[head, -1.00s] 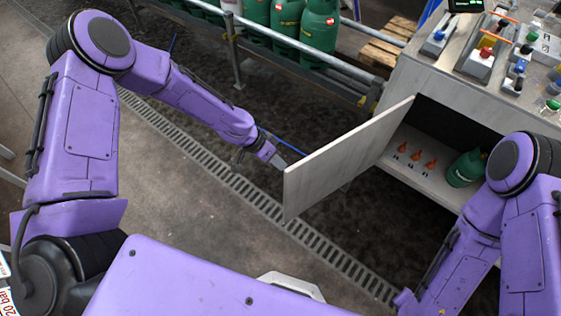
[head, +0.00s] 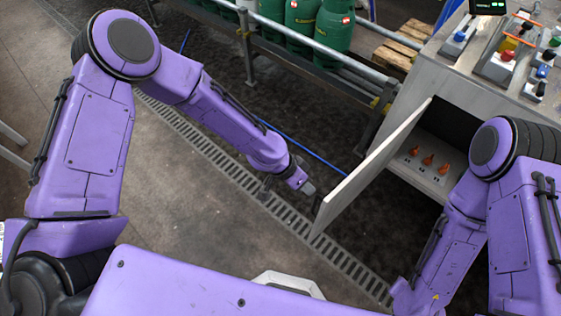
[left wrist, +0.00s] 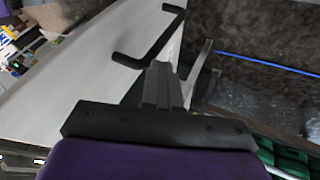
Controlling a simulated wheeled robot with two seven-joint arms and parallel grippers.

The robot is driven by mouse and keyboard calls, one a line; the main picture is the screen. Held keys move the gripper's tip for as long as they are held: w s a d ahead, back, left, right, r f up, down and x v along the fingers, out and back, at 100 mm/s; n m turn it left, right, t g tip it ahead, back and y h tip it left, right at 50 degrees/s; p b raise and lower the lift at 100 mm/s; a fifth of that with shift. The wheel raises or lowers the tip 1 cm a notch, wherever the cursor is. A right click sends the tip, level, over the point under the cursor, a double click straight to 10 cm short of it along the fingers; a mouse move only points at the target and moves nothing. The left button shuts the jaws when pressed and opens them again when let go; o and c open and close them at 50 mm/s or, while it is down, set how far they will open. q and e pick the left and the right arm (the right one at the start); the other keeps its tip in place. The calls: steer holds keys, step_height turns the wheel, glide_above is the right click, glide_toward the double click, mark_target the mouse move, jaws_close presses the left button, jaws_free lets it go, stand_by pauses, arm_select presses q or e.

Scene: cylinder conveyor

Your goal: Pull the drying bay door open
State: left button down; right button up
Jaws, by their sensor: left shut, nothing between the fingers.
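The drying bay door (head: 372,162) is a pale flat panel standing well open, swung out from the bay at the right of the head view. In the left wrist view, its broad face (left wrist: 75,75) carries a black bar handle (left wrist: 152,47). My left gripper (head: 309,188) is beside the door's free edge, on the handle side. In the left wrist view its shut, empty fingers (left wrist: 160,70) point at the door near the handle's lower end; I cannot tell whether they touch it. My right arm is in front of the bay, and its gripper is not seen.
The open bay (head: 440,178) holds several small orange pieces on its floor; my right arm covers part of it. A control panel (head: 505,55) tops the cabinet. Green cylinders (head: 320,25) stand behind a metal rail.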

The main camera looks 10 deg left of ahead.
arm_select(q)
steer(key=shift+s+d, duration=0.1)
steer(key=shift+d, duration=0.05)
steer(key=a+f+v, duration=0.1)
steer(key=a+v, duration=0.1)
steer(key=v, duration=1)
steer(key=shift+a+p, duration=0.2)
steer(key=shift+p, duration=0.2)
steer(key=shift+s+r, duration=0.1)
